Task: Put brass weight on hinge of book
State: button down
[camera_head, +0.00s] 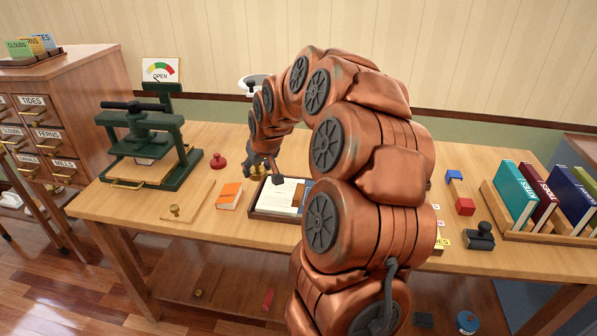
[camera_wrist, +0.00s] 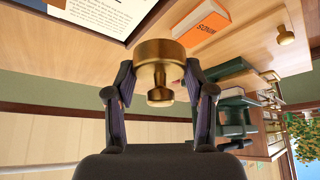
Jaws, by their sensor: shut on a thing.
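My gripper (camera_wrist: 159,88) is shut on the brass weight (camera_wrist: 160,54), a round brass piece with a knob that sits between the two fingers. In the head view my gripper (camera_head: 266,166) is at the back left of the open book, with the brass weight (camera_head: 258,170) partly hidden by the fingers. The open book (camera_head: 281,193) has white pages and lies in a dark-edged tray (camera_head: 272,215). It also shows at the top left of the wrist view (camera_wrist: 112,10). My arm hides the book's right part, and I cannot make out the hinge.
An orange book (camera_head: 229,195) lies left of the tray, near a red knobbed piece (camera_head: 218,161) and a board with a brass knob (camera_head: 187,205). A green press (camera_head: 150,145) stands at the left. Books in a rack (camera_head: 540,228) and a black stamp (camera_head: 480,237) stand at the right.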

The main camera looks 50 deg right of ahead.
jog(key=m+b, duration=0.1)
jog(key=b, duration=0.1)
send_over(297, 189)
jog(key=s, duration=0.2)
jog(key=f, duration=0.1)
jog(key=shift+h, duration=0.3)
jog(key=shift+w+a+f, duration=0.1)
jog(key=shift+a+f, duration=0.05)
jog(key=shift+f, duration=1.6)
jog(key=shift+w+a+f, duration=0.1)
jog(key=shift+f, duration=1.6)
jog(key=shift+f+b, duration=0.35)
jog(key=shift+b, duration=0.1)
jog(key=shift+c, duration=1.6)
grip_release()
jog(key=v, duration=1.2)
jog(key=shift+w, duration=0.1)
